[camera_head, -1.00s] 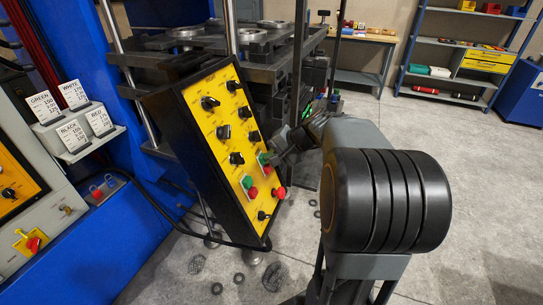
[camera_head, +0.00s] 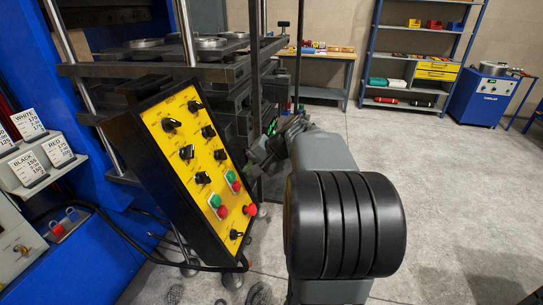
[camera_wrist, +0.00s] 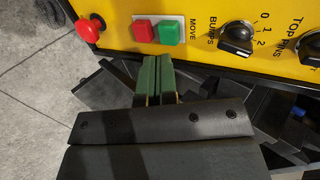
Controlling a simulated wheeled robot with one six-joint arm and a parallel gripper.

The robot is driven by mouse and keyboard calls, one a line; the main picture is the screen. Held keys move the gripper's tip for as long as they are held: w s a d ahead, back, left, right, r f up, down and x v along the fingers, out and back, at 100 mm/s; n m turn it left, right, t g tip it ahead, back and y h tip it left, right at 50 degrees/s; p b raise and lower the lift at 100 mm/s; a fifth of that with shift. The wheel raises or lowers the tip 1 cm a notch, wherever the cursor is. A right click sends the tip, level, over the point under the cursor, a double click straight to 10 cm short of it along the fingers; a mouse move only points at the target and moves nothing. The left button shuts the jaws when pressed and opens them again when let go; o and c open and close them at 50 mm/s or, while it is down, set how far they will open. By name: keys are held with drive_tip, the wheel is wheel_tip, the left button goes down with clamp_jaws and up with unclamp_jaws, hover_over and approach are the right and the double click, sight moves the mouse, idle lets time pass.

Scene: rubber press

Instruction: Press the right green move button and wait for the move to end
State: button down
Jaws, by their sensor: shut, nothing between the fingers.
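The yellow control panel (camera_head: 170,152) stands tilted in the middle left of the head view. Its right green move button (camera_head: 231,175) has a red button (camera_head: 236,186) just below it. In the wrist view the green button (camera_wrist: 169,32) sits beside the red one (camera_wrist: 143,30), by the word MOVE. My gripper (camera_head: 258,153) is to the right of the panel, apart from the button. In the wrist view its green fingertips (camera_wrist: 157,62) are together and empty, just short of the panel's edge in the picture, below both buttons. The button is uncovered; whether it is pressed in, I cannot tell.
A left pair has a green button (camera_head: 214,200) and a red button (camera_head: 222,211). A red mushroom button (camera_head: 250,210) sticks out near the panel's lower right edge. Black knobs (camera_head: 187,152) cover the upper panel. Press plates (camera_head: 150,62) stand behind. The floor at right is clear.

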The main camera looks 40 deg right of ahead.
drive_tip(key=v, duration=0.7)
drive_tip(key=shift+s+d+r, duration=0.2)
drive_tip(key=shift+d, duration=0.1)
idle(0.3)
drive_tip(key=s+a+f+n+g+h, duration=0.1)
drive_tip(key=s+a+f+g+h, duration=0.25)
drive_tip(key=f, duration=0.55)
drive_tip(key=s+a+f+n+h, duration=0.1)
drive_tip(key=s+a+f+n, duration=0.1)
drive_tip(key=a+n, duration=0.2)
drive_tip(key=s+a+f+n+h, duration=0.1)
drive_tip(key=a+n, duration=0.4)
drive_tip(key=a, duration=0.6)
drive_tip(key=shift+s+f, duration=0.55)
drive_tip(key=shift+s, duration=0.7)
